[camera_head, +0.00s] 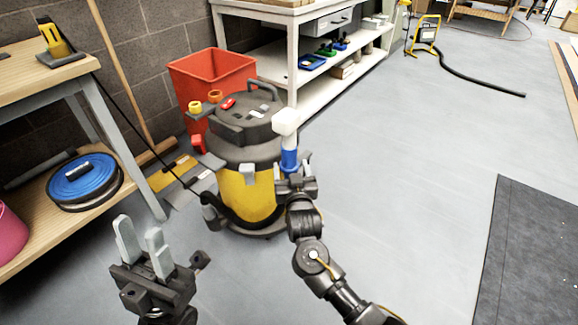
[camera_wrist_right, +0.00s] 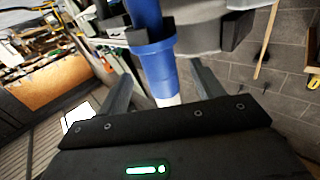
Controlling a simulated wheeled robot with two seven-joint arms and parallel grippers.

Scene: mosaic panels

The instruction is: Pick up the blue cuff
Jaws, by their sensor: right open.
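The blue cuff (camera_head: 289,159) is a blue tube with a wider collar, upright at the right side of the yellow and black shop vacuum (camera_head: 240,190). A white block-like piece (camera_head: 285,121) sits above it. In the right wrist view the cuff (camera_wrist_right: 157,52) runs down between the fingers, with a white end. My right gripper (camera_head: 296,184) is open just below the cuff, its fingers (camera_wrist_right: 163,85) on either side of it; contact cannot be told. My left gripper (camera_head: 141,243) is open and empty, low at the left, away from the cuff.
A red bin (camera_head: 212,75) stands behind the vacuum. A wooden workbench (camera_head: 40,75) with a blue reel (camera_head: 84,178) on its lower shelf is at the left. A white shelf unit (camera_head: 320,95) stands behind. The grey floor (camera_head: 420,160) at the right is clear up to a dark mat (camera_head: 530,250).

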